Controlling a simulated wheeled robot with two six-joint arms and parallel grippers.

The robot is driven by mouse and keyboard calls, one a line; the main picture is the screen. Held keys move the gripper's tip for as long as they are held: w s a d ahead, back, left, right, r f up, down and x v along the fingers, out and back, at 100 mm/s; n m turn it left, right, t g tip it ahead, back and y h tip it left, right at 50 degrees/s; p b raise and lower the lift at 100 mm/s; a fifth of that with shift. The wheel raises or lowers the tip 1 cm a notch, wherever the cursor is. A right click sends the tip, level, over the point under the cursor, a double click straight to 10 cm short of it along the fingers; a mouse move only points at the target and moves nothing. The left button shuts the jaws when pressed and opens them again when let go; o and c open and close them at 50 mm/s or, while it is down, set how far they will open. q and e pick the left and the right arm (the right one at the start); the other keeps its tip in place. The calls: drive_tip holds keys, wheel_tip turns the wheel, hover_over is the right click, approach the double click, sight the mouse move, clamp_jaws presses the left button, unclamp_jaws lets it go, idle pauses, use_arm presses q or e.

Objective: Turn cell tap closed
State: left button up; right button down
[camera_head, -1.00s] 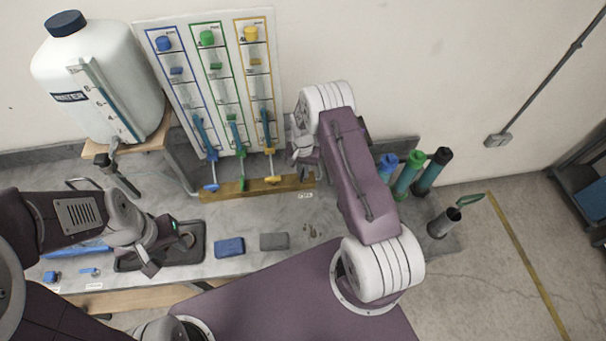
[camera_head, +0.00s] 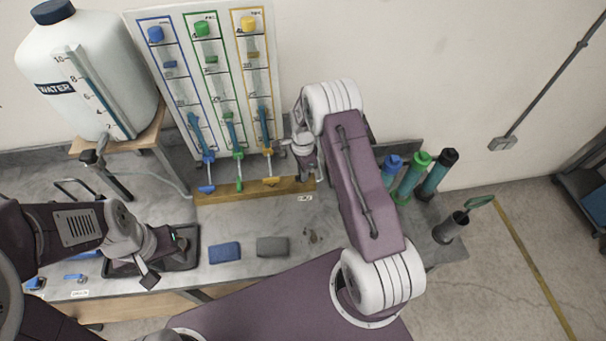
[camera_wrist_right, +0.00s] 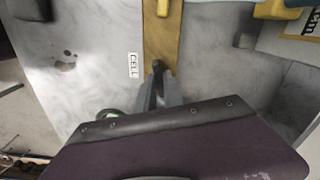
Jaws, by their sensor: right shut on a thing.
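The cell tap, a small dark lever (camera_wrist_right: 157,75), stands at the end of the wooden rail (camera_wrist_right: 163,42) beside the CELL label (camera_wrist_right: 133,65). In the right wrist view my right gripper (camera_wrist_right: 158,95) is shut on this lever, seen from above; its body hides the lower part. In the head view my right gripper (camera_head: 309,176) points down at the rail's right end and hides the tap, with the label (camera_head: 305,198) just in front. My left gripper (camera_head: 160,265) hangs over the dark tray (camera_head: 187,258), away from the tap; its jaw opening is unclear.
Blue (camera_head: 206,188), green (camera_head: 239,184) and yellow (camera_head: 271,181) handles line the rail left of my right gripper. A white water tank (camera_head: 85,75) stands at the left. A blue sponge (camera_head: 224,252) and a grey block (camera_head: 272,247) lie in front. Coloured cylinders (camera_head: 412,176) stand right.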

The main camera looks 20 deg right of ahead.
drive_tip(key=shift+w+m+b, duration=0.1)
drive_tip(key=shift+m+b, duration=0.3)
drive_tip(key=shift+m, duration=1.1)
drive_tip(key=c, duration=1.5)
unclamp_jaws()
drive_tip(key=shift+o, duration=0.2)
drive_tip(key=shift+r, duration=0.1)
wheel_tip(320, 180, up, 9)
drive_tip(key=b, duration=0.2)
